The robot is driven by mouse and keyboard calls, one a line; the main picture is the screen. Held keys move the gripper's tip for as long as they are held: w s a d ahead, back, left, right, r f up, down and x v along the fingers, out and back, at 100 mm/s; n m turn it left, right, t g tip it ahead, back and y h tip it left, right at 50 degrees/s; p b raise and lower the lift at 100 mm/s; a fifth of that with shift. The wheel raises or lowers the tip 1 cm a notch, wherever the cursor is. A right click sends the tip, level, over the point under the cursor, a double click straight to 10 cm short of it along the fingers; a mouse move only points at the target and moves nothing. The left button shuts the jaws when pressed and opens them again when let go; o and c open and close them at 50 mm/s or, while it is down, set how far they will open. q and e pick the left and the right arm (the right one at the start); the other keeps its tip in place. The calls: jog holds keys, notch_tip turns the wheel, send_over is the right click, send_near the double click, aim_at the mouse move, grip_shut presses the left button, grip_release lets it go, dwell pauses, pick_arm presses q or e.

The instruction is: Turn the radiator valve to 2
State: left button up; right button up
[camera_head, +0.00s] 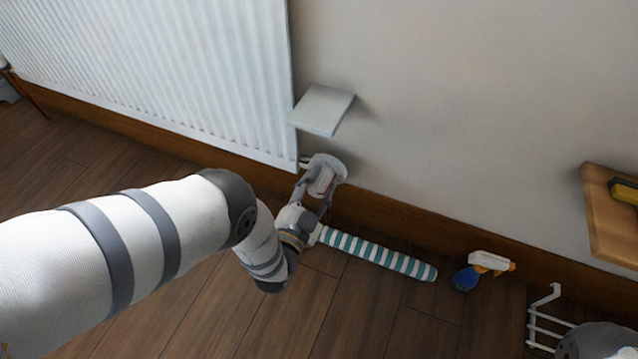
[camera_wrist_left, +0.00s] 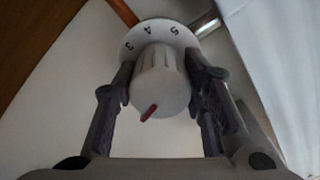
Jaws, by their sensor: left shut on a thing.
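The radiator valve knob (camera_wrist_left: 163,82) is white and ribbed, with a red pointer mark on its near edge at the bottom of the wrist view. Behind it is a pale dial collar (camera_wrist_left: 135,36) with the digits 3, 4 and 5 showing; the other digits are hidden. My left gripper (camera_head: 325,183) is at the valve, low beside the right end of the white radiator (camera_head: 170,65). In the left wrist view its dark fingers stand on both sides of the knob, shut on it. My right gripper does not show.
A small pale shelf (camera_head: 321,109) juts from the wall just above the valve. A teal-striped roll (camera_head: 380,254) and a spray bottle (camera_head: 480,270) are on the floor to the right. A white wire rack (camera_head: 540,325) and a wooden shelf (camera_head: 606,220) are farther right.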

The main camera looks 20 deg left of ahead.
pick_arm(q)
jog(key=m, duration=0.4)
jog(key=shift+m, duration=2.7)
jog(key=shift+a, duration=0.1)
jog(key=o, duration=1.2)
jog(key=shift+c, duration=0.2)
jog(key=s, duration=1.2)
jog(key=shift+a, duration=0.2)
jog(key=shift+f, duration=0.1)
